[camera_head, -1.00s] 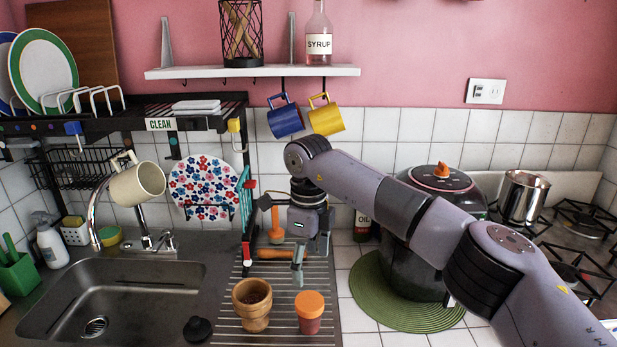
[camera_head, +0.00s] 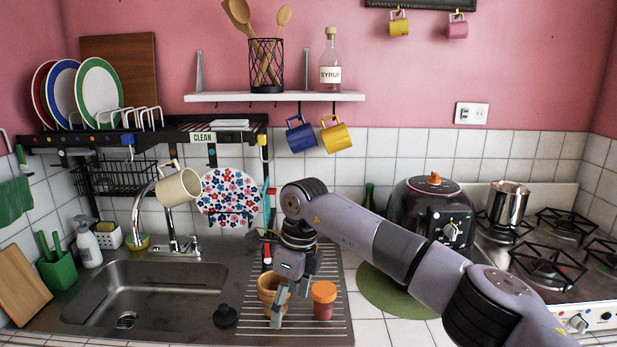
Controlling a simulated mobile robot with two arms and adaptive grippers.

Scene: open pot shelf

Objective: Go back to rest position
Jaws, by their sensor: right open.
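My right arm comes in from the lower right, and its gripper (camera_head: 290,299) hangs pointing down over the ribbed drainboard (camera_head: 338,268). The gripper is open, with nothing seen between its fingers. It overlaps the wooden mortar (camera_head: 268,288) in the picture, hiding part of it; I cannot tell whether they touch. My left gripper is not in view.
The sink (camera_head: 150,290) lies to the left, with a black stopper (camera_head: 225,315) at its edge. A shelf (camera_head: 220,97) hangs above.

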